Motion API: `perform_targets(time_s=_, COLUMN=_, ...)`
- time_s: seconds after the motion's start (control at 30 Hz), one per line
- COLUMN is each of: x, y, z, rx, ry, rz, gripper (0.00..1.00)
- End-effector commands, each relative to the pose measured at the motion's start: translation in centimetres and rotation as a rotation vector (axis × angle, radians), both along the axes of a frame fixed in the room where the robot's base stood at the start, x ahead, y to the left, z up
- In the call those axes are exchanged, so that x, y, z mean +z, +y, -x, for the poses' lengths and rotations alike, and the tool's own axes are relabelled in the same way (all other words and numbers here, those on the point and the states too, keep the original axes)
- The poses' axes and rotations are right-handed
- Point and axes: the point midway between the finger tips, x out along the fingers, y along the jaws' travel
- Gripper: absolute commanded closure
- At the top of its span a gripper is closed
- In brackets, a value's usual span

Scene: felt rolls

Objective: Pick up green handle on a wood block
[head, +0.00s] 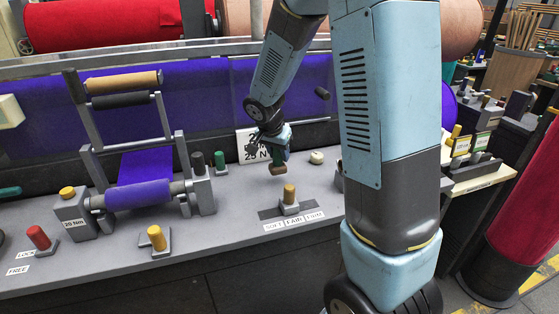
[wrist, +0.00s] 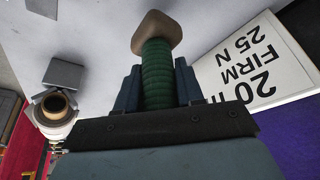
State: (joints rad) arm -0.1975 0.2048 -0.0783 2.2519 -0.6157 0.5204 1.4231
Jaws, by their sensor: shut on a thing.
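The green ribbed handle (wrist: 157,72) stands between my gripper's two blue fingers in the wrist view. Its tan wood block (wrist: 157,33) sticks out past the fingertips. My gripper (wrist: 157,88) is shut on the green handle. In the head view, my gripper (head: 276,151) points down over the grey bench, left of my large arm link. The wood block (head: 278,168) shows below it there, and the handle is mostly hidden by the fingers. I cannot tell for sure whether the block touches the bench.
A white sign (head: 252,147) stands behind my gripper. A green peg (head: 220,161) and a purple roll stand (head: 138,195) are to the left.

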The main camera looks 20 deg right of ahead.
Motion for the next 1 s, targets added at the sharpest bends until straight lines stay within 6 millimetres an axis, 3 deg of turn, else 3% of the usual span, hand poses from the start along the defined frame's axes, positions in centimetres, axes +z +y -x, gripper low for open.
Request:
perform_targets(time_s=0.3, x=5.2, y=1.0, z=4.2, rx=0.002, ry=-0.005, rz=-0.002, gripper=1.00)
perform_targets(time_s=0.7, x=7.9, y=2.5, z=10.6, rx=0.002, ry=-0.002, rz=-0.001, gripper=1.00)
perform_targets(time_s=1.0, x=8.8, y=2.9, z=12.5, rx=0.002, ry=-0.002, rz=0.000, gripper=1.00)
